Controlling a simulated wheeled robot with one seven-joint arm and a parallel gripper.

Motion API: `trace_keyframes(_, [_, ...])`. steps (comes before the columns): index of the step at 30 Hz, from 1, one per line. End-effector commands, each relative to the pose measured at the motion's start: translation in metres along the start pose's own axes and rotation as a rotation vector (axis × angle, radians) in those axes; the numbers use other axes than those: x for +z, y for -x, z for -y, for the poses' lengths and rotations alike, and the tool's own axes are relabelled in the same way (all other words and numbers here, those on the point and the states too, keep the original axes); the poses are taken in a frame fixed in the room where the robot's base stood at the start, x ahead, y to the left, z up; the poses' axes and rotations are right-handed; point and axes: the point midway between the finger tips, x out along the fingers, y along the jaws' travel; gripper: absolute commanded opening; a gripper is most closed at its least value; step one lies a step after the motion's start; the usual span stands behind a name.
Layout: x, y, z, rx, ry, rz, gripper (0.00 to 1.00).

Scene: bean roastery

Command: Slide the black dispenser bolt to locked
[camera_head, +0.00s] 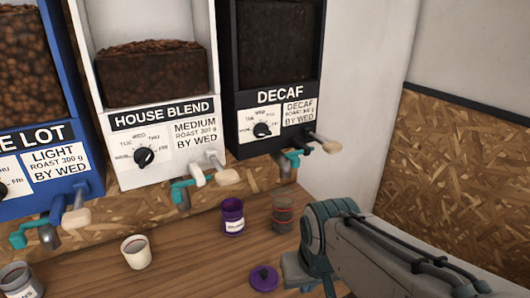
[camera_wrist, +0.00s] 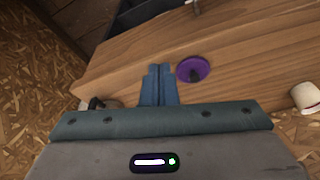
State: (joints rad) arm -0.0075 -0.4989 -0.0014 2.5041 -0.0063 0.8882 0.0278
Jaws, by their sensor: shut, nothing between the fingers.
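The black dispenser (camera_head: 270,100), labelled DECAF, hangs on the wall at the upper right of the head view. Under its front are a teal piece (camera_head: 290,160) on a metal spout and a lever with a pale wooden knob (camera_head: 330,147). I cannot tell for sure which part is the bolt or whether it is locked. My gripper (camera_head: 298,271) is low over the table, below and apart from the dispenser. In the wrist view, its blue fingers (camera_wrist: 160,84) are together and empty, beside the purple lid (camera_wrist: 193,69). The dispenser does not clearly show in the wrist view.
A white dispenser (camera_head: 165,115) and a blue dispenser (camera_head: 45,165) hang to the left. On the wooden table (camera_head: 190,260) stand a purple canister (camera_head: 232,217), a dark jar (camera_head: 282,213), a cream cup (camera_head: 137,252) and a grey canister (camera_head: 17,280). The purple lid (camera_head: 264,279) lies near my gripper.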

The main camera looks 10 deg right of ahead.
Motion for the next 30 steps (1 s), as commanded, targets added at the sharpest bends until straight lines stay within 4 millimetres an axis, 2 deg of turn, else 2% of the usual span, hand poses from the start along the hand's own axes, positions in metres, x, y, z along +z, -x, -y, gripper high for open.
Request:
trace_keyframes(4, [-0.002, 0.002, 0.0, 0.001, 0.013, 0.001, 0.0])
trace_keyframes(8, [-0.022, 0.018, 0.002, 0.011, 0.13, 0.013, 0.0])
trace_keyframes(11, [-0.051, 0.042, 0.006, 0.026, 0.326, 0.038, 0.0])
trace_keyframes(21, [-0.173, 0.139, 0.034, 0.054, 1.22, 0.187, 0.0])
trace_keyframes(27, [-0.223, 0.179, 0.052, 0.032, 1.645, 0.275, 0.0])
trace_keyframes(30, [-0.238, 0.191, 0.059, 0.016, 1.785, 0.306, 0.0])
